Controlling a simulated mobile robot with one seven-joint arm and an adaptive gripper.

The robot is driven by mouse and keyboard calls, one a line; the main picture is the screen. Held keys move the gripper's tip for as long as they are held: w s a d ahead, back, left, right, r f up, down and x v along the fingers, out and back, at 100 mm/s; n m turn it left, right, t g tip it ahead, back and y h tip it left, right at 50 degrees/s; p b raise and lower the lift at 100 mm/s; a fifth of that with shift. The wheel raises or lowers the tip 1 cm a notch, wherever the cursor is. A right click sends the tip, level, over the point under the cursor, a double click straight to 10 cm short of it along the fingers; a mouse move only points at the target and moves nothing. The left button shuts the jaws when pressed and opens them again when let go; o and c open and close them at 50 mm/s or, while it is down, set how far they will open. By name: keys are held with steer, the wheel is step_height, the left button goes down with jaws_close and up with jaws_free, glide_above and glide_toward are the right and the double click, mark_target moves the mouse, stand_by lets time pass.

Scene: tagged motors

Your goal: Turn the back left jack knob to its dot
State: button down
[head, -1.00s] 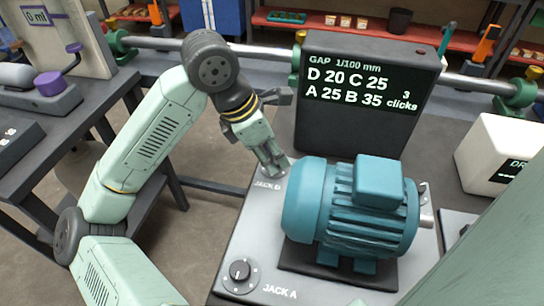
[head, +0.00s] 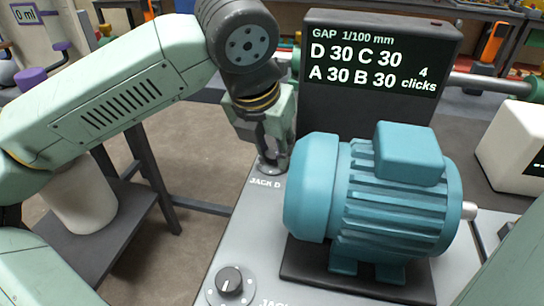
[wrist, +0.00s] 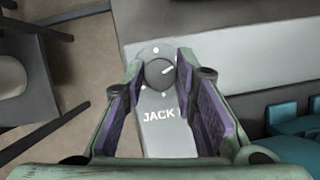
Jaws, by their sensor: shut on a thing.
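The back left jack knob, marked JACK D, is a round dark knob (wrist: 160,73) in the wrist view, with a white pointer mark aimed to the right and slightly up. White dots show on the plate around it. My gripper (head: 271,158) points down at the JACK D corner in the head view, and its fingers (wrist: 162,75) are on both sides of the knob, shut on it. In the head view the fingers mostly hide this knob. The display (head: 375,62) reads D 30, C 30, A 30, B 30 and 4 clicks.
The teal motor (head: 372,205) stands on a dark base just right of my gripper. The JACK A knob (head: 230,283) is at the front left of the grey plate (head: 243,225). A white box (head: 512,135) stands at the right.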

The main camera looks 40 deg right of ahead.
steer(key=shift+f+n+b, duration=0.1)
steer(key=shift+n+b, duration=0.3)
steer(key=shift+n, duration=0.2)
steer(key=shift+s+y, duration=0.1)
steer(key=shift+y, duration=0.2)
steer(key=c, duration=1.3)
jaws_free()
steer(key=shift+r, duration=0.2)
steer(key=v, duration=1.2)
steer(key=shift+s, duration=0.15)
steer(key=shift+f, duration=0.1)
